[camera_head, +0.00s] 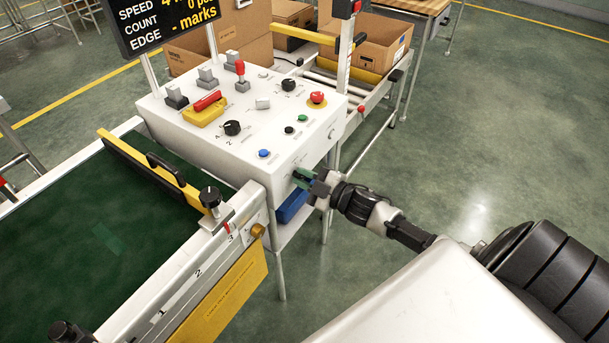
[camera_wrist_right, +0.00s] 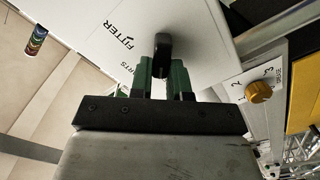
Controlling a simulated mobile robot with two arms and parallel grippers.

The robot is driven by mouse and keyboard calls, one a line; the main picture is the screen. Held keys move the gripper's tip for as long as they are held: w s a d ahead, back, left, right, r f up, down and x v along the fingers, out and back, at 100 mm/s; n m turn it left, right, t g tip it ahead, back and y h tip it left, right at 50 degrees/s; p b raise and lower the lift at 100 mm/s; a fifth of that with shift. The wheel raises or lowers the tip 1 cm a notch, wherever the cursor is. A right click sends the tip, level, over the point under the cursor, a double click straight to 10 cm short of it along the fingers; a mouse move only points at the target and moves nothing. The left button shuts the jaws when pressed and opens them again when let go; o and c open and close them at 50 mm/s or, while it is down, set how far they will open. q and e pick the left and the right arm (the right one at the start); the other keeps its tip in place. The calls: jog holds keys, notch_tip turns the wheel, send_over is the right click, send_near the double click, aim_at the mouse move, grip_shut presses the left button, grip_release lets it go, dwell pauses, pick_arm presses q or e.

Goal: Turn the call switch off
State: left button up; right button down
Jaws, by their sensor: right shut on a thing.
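The call switch (camera_wrist_right: 163,46) is a black knob on the white front face of the control box. In the right wrist view its handle stands upright in the picture, between the green fingers of my right gripper (camera_wrist_right: 163,77). The printed words FITTER and PARTS are beside it; other markings around the knob are hidden. In the head view my right gripper (camera_head: 302,179) is at the box's front face, and its fingers hide the switch. The fingers are shut on the knob. My left gripper is not in view.
The control box (camera_head: 185,132) carries several buttons, levers and a red emergency stop (camera_head: 317,98) on top. A blue bin (camera_head: 292,206) sits below the gripper. The green conveyor belt (camera_head: 85,225) and a brass knob (camera_head: 257,231) are to the left. Open floor is to the right.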

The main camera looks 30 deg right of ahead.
jog(key=shift+a+f+n, duration=0.15)
jog(key=shift+n, duration=1.05)
jog(key=shift+s+n, duration=0.1)
jog(key=shift+n, duration=0.2)
jog(key=c, duration=1.1)
grip_release()
jog(key=v, duration=1)
jog(key=shift+s, duration=0.35)
jog(key=shift+d+f, duration=0.1)
jog(key=shift+d, duration=0.1)
